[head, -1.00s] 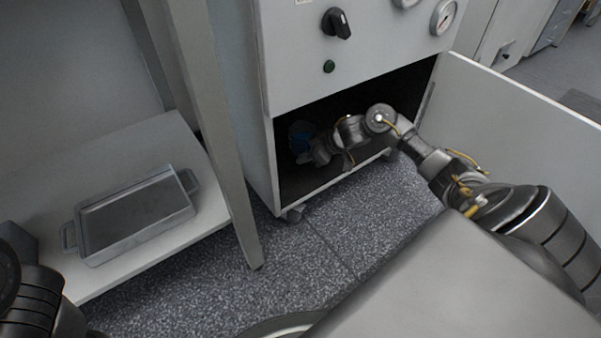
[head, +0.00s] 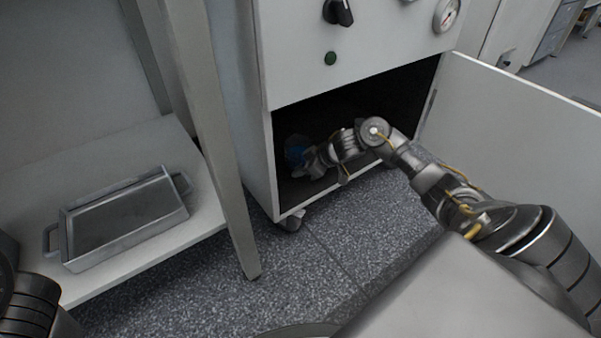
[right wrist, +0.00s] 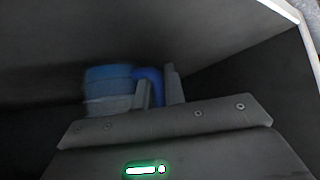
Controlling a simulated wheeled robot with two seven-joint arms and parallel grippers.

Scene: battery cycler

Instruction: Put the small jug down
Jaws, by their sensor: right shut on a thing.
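The small jug (head: 296,150) is blue and sits inside the dark open cabinet compartment, near its left wall. It also shows in the right wrist view (right wrist: 107,88), with a blue upper part, a greyer lower part and a blue handle (right wrist: 152,80) on its right side. My right gripper (head: 308,162) reaches into the compartment from the right. In the right wrist view its two fingers (right wrist: 158,88) are shut on the jug's handle. The jug looks about upright. Whether its base touches the compartment floor cannot be told. My left gripper is not in view.
The cabinet (head: 350,65) has its door (head: 520,120) swung open to the right. A grey metal tray (head: 70,235) with two handles lies on a low shelf (head: 205,210) at the left. A table leg (head: 215,140) stands between shelf and cabinet. Speckled floor is clear in front.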

